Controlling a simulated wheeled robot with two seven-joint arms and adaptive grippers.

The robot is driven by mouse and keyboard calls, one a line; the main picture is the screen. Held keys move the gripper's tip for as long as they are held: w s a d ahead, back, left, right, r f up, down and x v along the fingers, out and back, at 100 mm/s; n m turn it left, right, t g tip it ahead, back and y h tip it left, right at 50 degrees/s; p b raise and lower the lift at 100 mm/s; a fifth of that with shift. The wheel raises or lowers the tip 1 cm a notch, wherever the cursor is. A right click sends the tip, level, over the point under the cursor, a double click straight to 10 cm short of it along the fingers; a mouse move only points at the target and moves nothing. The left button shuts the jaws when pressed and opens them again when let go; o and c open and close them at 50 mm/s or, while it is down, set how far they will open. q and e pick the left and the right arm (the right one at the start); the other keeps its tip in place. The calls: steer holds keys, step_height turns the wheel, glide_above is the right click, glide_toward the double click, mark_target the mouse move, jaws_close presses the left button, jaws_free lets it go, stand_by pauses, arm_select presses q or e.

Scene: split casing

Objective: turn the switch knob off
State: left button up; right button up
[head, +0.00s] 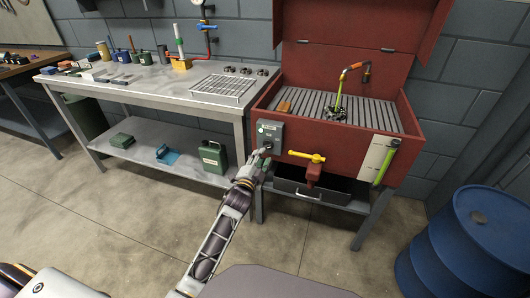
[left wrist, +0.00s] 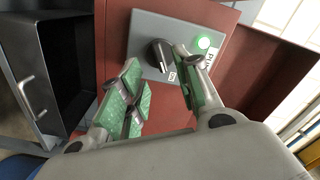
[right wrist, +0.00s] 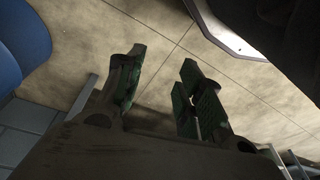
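The switch box (head: 270,132) is a grey panel on the front left of the red parts washer. In the left wrist view the box (left wrist: 143,50) carries a black knob (left wrist: 158,54), a lit green lamp (left wrist: 204,42) and a label partly hidden by a finger. My left gripper (head: 262,157) is just in front of the box. In the left wrist view its green-padded fingers (left wrist: 160,92) are apart, with the knob beyond and between them; I cannot tell whether they touch it. My right gripper (right wrist: 160,90) is open and empty above the bare floor.
The red washer (head: 345,147) has a yellow-handled valve (head: 308,156) right of the box and an open drawer (head: 310,190) below. A metal workbench (head: 150,95) stands left. A blue barrel (head: 470,245) stands at right. The floor in front is clear.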

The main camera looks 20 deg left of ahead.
mark_target(267, 146)
arm_select(q)
steer(key=w+b, duration=0.1)
steer(key=w, duration=0.4)
steer(key=shift+w+d, duration=0.1)
arm_select(e)
steer(key=shift+a+r, duration=0.2)
steer(key=shift+r, duration=0.65)
steer(key=shift+w, duration=0.1)
arm_select(q)
jaws_close()
arm_select(e)
steer(key=shift+f, duration=0.1)
